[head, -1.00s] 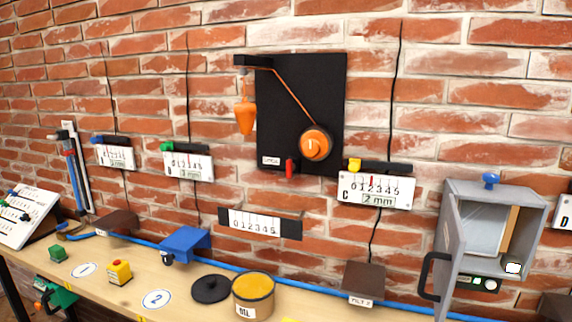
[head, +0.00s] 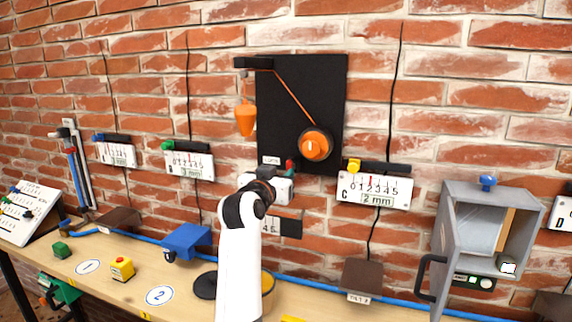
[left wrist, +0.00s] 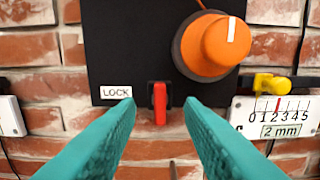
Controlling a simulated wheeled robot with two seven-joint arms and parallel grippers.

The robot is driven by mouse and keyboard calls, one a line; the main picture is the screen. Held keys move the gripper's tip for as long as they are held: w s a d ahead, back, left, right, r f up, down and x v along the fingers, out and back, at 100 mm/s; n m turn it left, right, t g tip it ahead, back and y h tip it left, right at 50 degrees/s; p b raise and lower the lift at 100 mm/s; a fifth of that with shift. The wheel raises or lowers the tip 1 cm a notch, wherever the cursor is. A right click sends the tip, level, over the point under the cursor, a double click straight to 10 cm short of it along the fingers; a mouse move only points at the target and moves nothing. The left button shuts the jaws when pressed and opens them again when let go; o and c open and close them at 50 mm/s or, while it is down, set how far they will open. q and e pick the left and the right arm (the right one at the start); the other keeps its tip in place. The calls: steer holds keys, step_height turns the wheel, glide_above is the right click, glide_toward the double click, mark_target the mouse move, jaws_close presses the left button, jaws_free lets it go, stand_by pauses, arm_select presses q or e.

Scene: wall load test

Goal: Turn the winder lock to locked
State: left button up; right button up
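The winder lock is a small red lever (left wrist: 159,103) at the lower edge of the black wall panel (left wrist: 125,40), beside a white LOCK label (left wrist: 116,92). The lever points down. In the head view the red lever (head: 290,165) shows just above my gripper. The orange winder knob (left wrist: 217,45) is up and to the right of it. My left gripper (left wrist: 158,112) is open, its teal fingers spread to either side of the lever in the wrist picture. No contact shows, and the remaining gap to the wall is hard to judge. My right gripper is not in view.
An orange weight (head: 245,118) hangs from the bracket on a cord to the knob. Gauge C (head: 375,190) with a yellow slider is right of the panel. My left arm hides part of the lower scale and the yellow-topped tin. An open grey cabinet (head: 490,240) stands at right.

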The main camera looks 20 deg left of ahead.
mark_target(288, 166)
arm_select(q)
steer(key=shift+w+d+p, duration=0.1)
steer(key=shift+w+p, duration=0.3)
steer(key=shift+w, duration=1.85)
jaws_close()
